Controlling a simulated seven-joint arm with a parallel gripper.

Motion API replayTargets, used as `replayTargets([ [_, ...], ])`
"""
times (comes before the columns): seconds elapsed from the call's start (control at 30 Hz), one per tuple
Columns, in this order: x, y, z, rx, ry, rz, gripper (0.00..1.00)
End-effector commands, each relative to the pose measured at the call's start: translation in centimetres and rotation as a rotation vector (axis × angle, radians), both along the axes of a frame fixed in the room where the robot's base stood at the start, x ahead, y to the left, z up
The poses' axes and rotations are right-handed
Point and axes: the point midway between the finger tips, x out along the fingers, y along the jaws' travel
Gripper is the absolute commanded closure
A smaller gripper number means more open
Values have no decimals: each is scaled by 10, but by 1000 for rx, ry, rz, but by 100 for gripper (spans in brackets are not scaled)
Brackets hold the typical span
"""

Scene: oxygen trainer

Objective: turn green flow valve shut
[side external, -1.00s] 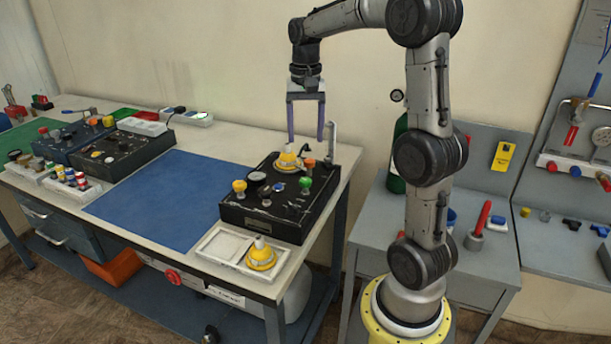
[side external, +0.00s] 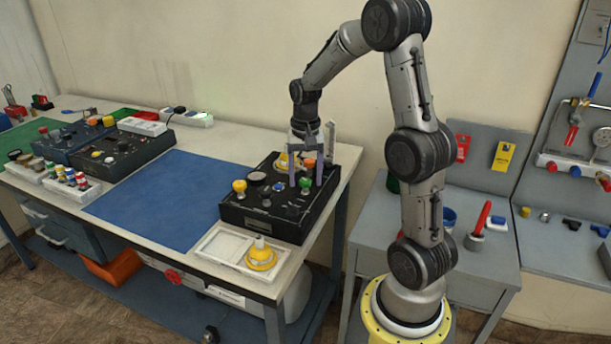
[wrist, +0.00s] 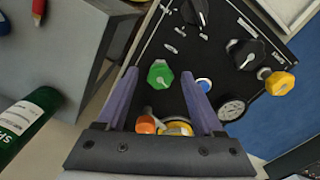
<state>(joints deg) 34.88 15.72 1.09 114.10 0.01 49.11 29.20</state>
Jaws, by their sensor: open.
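The green flow valve (side external: 305,182) is a small green knob on the right side of the black trainer panel (side external: 250,213). In the wrist view the green knob (wrist: 160,74) shows between the tips of the two purple fingers, with a gap on each side. My gripper (side external: 305,185) is open and points down over the panel, a finger on either side of the knob in the side view. In the wrist view my gripper (wrist: 158,77) holds nothing. I cannot tell whether the fingertips are fully down at the knob's height.
An orange knob (wrist: 146,124), a blue button (wrist: 203,84), a gauge (wrist: 231,109) and a yellow knob (wrist: 280,83) crowd the panel. A yellow-white cone piece (side external: 261,257) stands in the white tray (side external: 215,245) in front. The blue mat (side external: 160,200) is clear.

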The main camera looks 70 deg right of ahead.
Motion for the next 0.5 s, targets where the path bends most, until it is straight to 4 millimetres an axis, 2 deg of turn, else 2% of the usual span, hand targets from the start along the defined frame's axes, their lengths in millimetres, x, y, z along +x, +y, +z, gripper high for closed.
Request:
replayTargets([
  [0.1,0,0,0,0,0,0,33],
  [0.4,0,0,0,0,0,0,87],
  [0.47,0,0,0,0,0,0,98],
  [0.5,0,0,1,0,0,0,100],
])
